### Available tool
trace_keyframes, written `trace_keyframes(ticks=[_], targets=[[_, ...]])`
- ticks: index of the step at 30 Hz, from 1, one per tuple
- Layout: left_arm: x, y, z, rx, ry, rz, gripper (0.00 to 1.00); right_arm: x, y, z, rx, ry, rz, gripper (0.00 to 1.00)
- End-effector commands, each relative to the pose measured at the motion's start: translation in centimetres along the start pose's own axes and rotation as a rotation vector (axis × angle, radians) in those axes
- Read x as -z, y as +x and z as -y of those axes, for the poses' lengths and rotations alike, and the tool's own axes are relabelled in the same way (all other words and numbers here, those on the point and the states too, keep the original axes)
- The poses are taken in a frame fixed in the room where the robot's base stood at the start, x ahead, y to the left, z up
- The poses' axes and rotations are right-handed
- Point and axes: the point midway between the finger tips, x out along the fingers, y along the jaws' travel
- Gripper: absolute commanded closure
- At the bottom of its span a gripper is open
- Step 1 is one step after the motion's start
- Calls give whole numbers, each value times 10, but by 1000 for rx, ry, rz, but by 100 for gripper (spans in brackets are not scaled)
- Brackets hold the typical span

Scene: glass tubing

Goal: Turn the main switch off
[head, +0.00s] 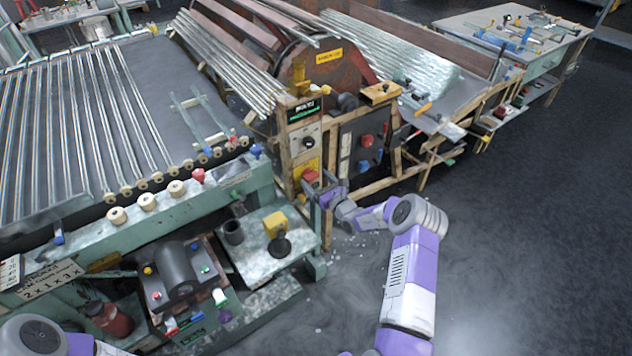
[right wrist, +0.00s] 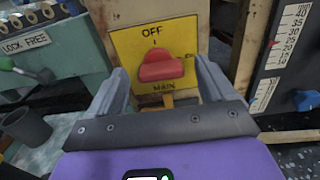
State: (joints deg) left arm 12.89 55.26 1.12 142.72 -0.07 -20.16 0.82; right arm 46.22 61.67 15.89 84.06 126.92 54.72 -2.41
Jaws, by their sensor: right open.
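The main switch is a red knob (right wrist: 160,66) on a yellow plate (right wrist: 124,44). The plate reads OFF at the top, ON at the right and MAIN below. The knob lies roughly level, its long side running left to right towards ON. In the head view the red knob (head: 309,175) is on the wooden-framed panel. My right gripper (head: 320,188) is open in front of it. In the right wrist view its two fingers (right wrist: 160,76) stand either side of the knob; I cannot tell whether they touch it. My left gripper is out of view.
A black panel with a red knob (head: 367,141) and a blue knob (head: 364,167) stands to the right. A green bench with a yellow block (head: 276,224) and a dark cup (head: 233,232) is at the left. The floor (head: 520,220) at right is clear.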

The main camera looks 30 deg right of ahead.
Motion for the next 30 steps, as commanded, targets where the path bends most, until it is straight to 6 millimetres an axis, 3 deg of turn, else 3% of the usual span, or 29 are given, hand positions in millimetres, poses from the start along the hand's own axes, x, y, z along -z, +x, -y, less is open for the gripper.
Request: trace_keyframes(ticks=[10, 21, 30], targets=[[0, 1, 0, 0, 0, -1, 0, 0, 6, 0, 0, 1, -1, 17], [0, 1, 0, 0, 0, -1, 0, 0, 6, 0, 0, 0, -1, 72], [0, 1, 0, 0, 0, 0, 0, 0, 6, -1, -1, -35, -1, 73]])
